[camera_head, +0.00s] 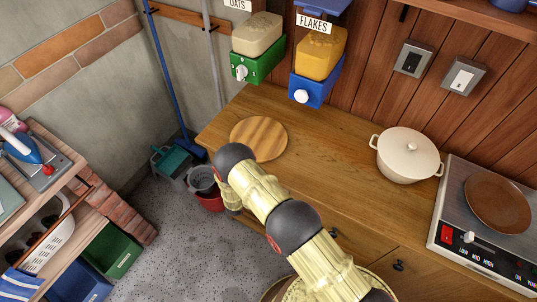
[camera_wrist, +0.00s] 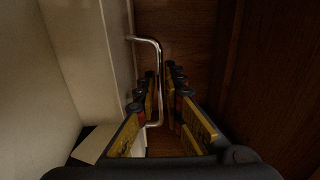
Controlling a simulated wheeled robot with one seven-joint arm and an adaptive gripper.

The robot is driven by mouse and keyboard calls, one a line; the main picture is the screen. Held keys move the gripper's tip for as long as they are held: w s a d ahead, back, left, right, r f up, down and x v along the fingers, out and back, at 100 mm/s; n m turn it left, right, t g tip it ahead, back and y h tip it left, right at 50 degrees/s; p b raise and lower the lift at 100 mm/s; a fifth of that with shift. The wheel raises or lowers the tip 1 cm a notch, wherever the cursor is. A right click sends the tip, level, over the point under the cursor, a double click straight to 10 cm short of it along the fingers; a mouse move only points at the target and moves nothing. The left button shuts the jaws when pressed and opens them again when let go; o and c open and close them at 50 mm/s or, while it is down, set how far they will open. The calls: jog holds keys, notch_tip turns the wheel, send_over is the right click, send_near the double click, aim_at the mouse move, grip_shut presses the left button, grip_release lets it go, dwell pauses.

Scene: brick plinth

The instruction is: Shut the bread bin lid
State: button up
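No bread bin can be made out in the head view. In the wrist view, a cream panel (camera_wrist: 85,50) stands at the left with a bent shiny metal bar handle (camera_wrist: 160,58) on its edge; I cannot tell whether this is the bread bin lid. My gripper (camera_wrist: 163,78) is open, its two fingers apart with the bar running between them. Whether either finger touches the bar is unclear. In the head view my arm reaches over the wooden counter's front edge, and my gripper is hidden there.
The wooden counter (camera_head: 335,165) holds a round board (camera_head: 259,137), a cream lidded pot (camera_head: 407,157) and a hob (camera_head: 455,205) with a brown pan (camera_head: 498,203). Buckets (camera_head: 203,180) stand on the floor left of it. Dark brown wood (camera_wrist: 285,80) closes the wrist view's right side.

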grip_shut()
jog(key=shift+s+a+f, duration=0.1)
jog(key=shift+s, duration=0.05)
dwell(0.5)
